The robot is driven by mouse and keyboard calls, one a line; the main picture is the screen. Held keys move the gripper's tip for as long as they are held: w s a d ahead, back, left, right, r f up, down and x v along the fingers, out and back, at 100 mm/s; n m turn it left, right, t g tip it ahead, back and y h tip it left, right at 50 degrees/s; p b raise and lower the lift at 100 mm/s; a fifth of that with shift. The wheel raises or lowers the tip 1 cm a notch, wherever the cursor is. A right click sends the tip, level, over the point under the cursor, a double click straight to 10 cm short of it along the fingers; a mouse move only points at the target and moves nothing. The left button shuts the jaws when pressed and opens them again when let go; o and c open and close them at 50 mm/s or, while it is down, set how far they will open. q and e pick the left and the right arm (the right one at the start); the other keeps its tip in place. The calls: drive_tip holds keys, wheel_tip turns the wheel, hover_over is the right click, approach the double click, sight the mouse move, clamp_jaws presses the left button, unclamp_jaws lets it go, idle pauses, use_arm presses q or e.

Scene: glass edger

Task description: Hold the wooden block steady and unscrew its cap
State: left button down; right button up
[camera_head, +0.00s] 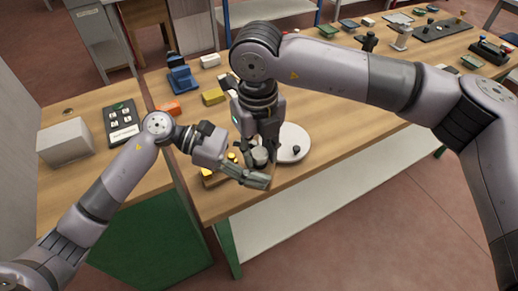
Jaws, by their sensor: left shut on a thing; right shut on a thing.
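My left gripper (256,175) comes in low from the left and is shut at the front edge of the wooden bench. My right gripper (262,155) points straight down just above it and is shut on a small grey round piece, which looks like the cap (260,156). The wooden block is mostly hidden between the two grippers, and I cannot make out its outline. The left gripper's hold appears to be on the block. Whether the cap still sits on the block's thread cannot be told.
A wooden tray (213,180) with yellow pieces lies left of the grippers. A white round disc (293,143) with a dark knob is close on the right. Orange (169,108) and yellow (213,97) blocks and a blue device (181,77) stand behind. Bench space right of the disc is clear.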

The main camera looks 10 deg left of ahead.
clamp_jaws()
drive_tip(key=shift+n, duration=1.7)
drive_tip(key=o, duration=0.8)
unclamp_jaws()
drive_tip(key=shift+o, duration=0.2)
